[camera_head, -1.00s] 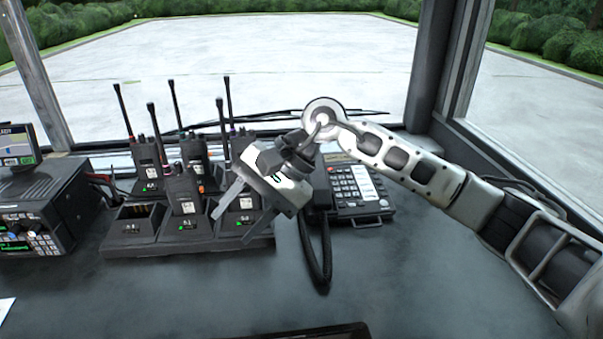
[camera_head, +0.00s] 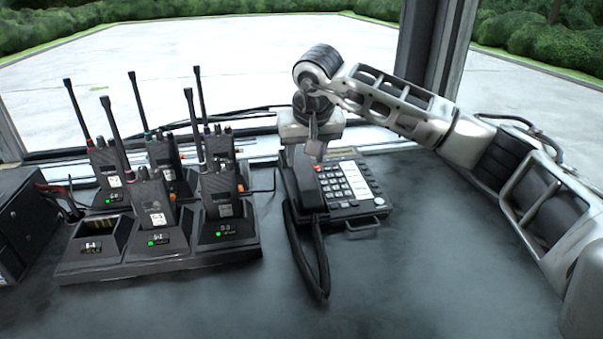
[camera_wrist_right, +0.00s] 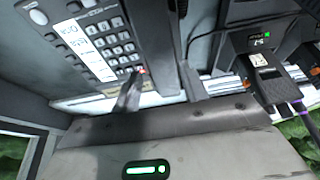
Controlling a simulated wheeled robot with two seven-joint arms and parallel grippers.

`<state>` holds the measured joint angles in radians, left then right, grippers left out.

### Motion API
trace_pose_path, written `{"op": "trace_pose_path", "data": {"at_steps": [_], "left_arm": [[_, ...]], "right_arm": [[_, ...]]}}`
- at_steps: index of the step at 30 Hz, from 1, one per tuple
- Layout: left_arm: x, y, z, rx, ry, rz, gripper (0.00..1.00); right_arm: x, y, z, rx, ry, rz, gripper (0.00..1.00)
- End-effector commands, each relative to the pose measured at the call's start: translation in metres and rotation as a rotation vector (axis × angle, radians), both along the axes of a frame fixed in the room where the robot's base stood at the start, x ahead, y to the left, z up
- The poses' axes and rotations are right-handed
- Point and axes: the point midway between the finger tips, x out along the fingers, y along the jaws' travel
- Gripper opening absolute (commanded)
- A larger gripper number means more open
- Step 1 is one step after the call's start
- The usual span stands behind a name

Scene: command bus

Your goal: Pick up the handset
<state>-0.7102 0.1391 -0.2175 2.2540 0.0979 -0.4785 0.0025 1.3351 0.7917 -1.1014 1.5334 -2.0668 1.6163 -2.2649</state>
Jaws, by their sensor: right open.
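The black handset (camera_head: 306,188) lies in its cradle along the left side of the desk phone (camera_head: 345,186), with its dark cord looping down in front. My right gripper (camera_head: 303,155) is open, pointing down over the far end of the handset. In the right wrist view, the handset (camera_wrist_right: 156,42) runs as a dark bar between the two spread fingers (camera_wrist_right: 160,85). The phone keypad (camera_wrist_right: 115,45) shows to its left. Whether a finger touches the handset cannot be told. The gripper hides the handset's far end in the head view. My left gripper is not in view.
A charger rack (camera_head: 160,258) with several upright handheld radios (camera_head: 150,195) stands close on the phone's left, antennas raised. A dark radio unit (camera_head: 20,225) is at the far left. The windscreen ledge lies behind. The desk (camera_head: 430,265) right and front is clear.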

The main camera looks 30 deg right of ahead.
Motion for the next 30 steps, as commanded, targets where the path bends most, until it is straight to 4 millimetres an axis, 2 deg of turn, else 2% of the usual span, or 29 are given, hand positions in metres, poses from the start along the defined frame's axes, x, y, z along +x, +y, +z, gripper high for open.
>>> {"op": "trace_pose_path", "data": {"at_steps": [5, 15, 23, 27, 30], "left_arm": [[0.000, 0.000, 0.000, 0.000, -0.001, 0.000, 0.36], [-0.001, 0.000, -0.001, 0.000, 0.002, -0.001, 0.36], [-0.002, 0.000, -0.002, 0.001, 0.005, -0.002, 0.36], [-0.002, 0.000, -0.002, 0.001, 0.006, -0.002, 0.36], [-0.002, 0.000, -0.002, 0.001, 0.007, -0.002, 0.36]], "right_arm": [[0.005, -0.001, -0.010, 0.001, 0.001, 0.000, 0.44], [0.025, -0.004, -0.049, 0.001, 0.001, 0.000, 0.44], [0.026, -0.005, -0.051, 0.001, -0.001, 0.002, 0.44], [0.026, -0.005, -0.051, 0.002, -0.001, 0.001, 0.11], [0.026, -0.005, -0.050, 0.001, -0.002, 0.001, 0.11]]}}
